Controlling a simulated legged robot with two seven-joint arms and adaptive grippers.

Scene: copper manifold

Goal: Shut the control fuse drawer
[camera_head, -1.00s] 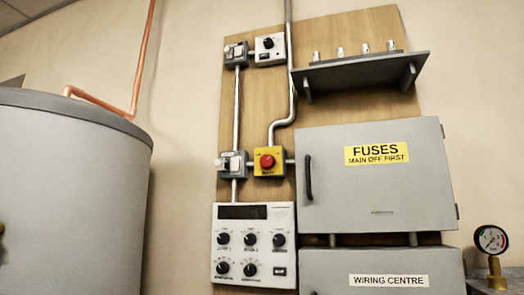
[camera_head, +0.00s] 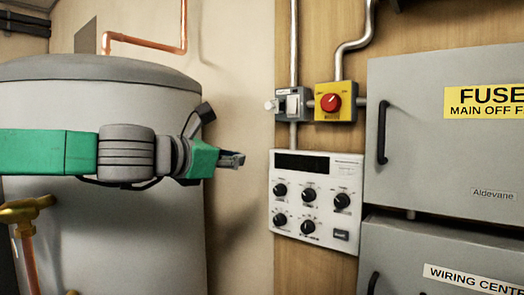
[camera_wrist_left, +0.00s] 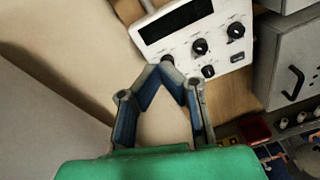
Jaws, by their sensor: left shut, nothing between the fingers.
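I cannot make out a control fuse drawer for certain. The grey cabinet labelled FUSES (camera_head: 430,150), with a black handle, is at the right of the head view, its door shut. Below it is the grey box labelled WIRING CENTRE (camera_head: 400,260). My left gripper (camera_head: 241,160) reaches in from the left, before the tank and just left of the white control panel (camera_head: 316,165). In the wrist view my left gripper (camera_wrist_left: 168,72) is shut and empty, its tips meeting over the panel's lower edge (camera_wrist_left: 185,68). My right gripper is not in view.
A red stop button on a yellow box (camera_head: 335,101) and a grey switch (camera_head: 292,104) sit above the panel. The grey tank (camera_head: 60,225) and a brass valve (camera_head: 25,209) are at left. Small red and white parts (camera_wrist_left: 254,131) show low right in the wrist view.

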